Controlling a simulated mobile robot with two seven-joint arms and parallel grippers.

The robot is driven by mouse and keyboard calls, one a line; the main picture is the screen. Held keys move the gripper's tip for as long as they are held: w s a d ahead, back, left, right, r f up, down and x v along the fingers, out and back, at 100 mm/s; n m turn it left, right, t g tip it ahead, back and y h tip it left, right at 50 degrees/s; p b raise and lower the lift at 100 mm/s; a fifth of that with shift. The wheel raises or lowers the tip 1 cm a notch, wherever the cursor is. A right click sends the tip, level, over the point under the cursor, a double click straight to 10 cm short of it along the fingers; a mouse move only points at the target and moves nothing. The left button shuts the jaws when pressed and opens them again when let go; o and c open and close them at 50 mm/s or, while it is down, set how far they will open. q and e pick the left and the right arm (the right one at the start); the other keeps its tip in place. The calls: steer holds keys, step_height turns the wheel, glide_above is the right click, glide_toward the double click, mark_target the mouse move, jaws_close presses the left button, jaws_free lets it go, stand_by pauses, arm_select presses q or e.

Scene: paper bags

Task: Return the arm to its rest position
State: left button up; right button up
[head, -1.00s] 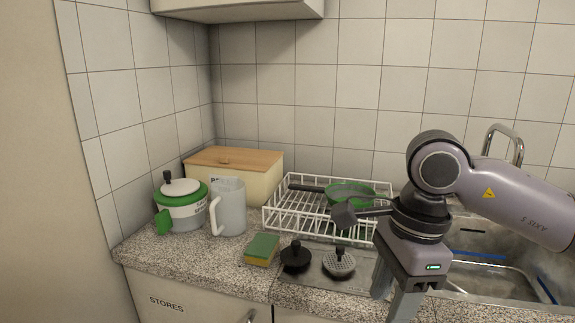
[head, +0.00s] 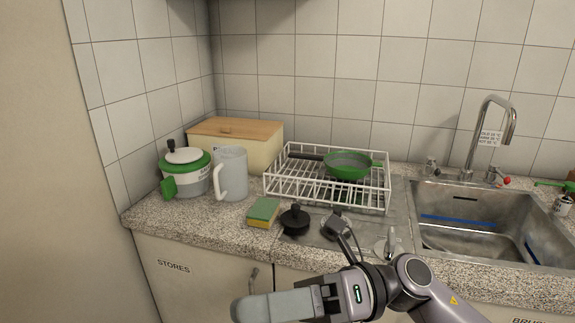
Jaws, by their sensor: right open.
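My right gripper (head: 245,308) is low in the head view, in front of the counter's front edge. Its fingers point left. It is open, and nothing shows held in it; the fingers overlap in this view. My right arm comes in from the lower right, below the sink. My left gripper is not in view.
A white wire rack (head: 285,190) holds a green pan (head: 348,172). A sponge (head: 263,211) and a black knobbed stopper (head: 294,220) are near the front edge. A jug (head: 232,172), a green-white pot (head: 184,178) and a wooden-lidded box (head: 262,152) stand left. The sink (head: 470,215) is right.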

steer(key=w+d+f+m+t+y, duration=0.2)
steer(key=w+d+m+t, duration=0.15)
steer(key=m+t, duration=0.5)
steer(key=w+d+f+m+t+y, duration=0.15)
steer(key=w+m+t, duration=0.25)
steer(key=m+t, duration=0.5)
steer(key=w+d+f+m+t+h, duration=0.2)
steer(key=d+f+m+t+h, duration=0.45)
steer(key=f+m+h, duration=0.7)
steer(key=s+d+f+m+g+h, duration=0.3)
steer(key=s+f+m, duration=0.4)
steer(key=f, duration=0.3)
steer(key=s+d+f+m+g+h, duration=0.3)
steer(key=s+d+f+m, duration=0.4)
steer(key=f, duration=0.3)
steer(key=shift+d+f+g+h, duration=0.2)
steer(key=shift+d+g+h, duration=0.1)
steer(key=shift+d+g, duration=0.55)
